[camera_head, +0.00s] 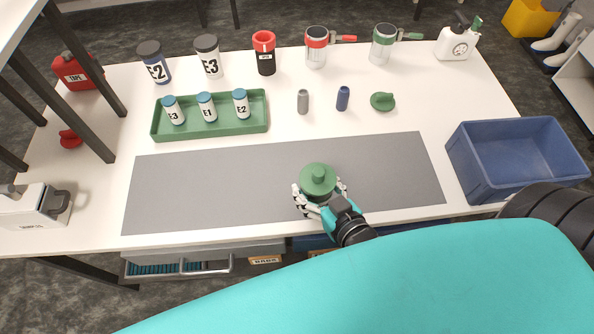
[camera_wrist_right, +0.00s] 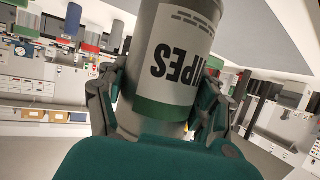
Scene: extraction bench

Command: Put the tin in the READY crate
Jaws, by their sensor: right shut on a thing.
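My right gripper (camera_head: 320,200) is shut on a tin with a green knobbed lid (camera_head: 318,179), over the front part of the grey mat. In the right wrist view the tin (camera_wrist_right: 176,60) is grey with a green band and a white label reading WIPES, upside down; the fingers of my gripper (camera_wrist_right: 160,100) close around its sides. A blue open crate (camera_head: 477,177) stands at the right end of the table and looks empty. No READY label shows on its visible sides. My left gripper is out of view.
The grey mat (camera_head: 200,190) is otherwise clear. A green tray (camera_head: 215,127) holds three small white bottles. Several jars and cups and a white jug (camera_head: 457,43) line the back edge.

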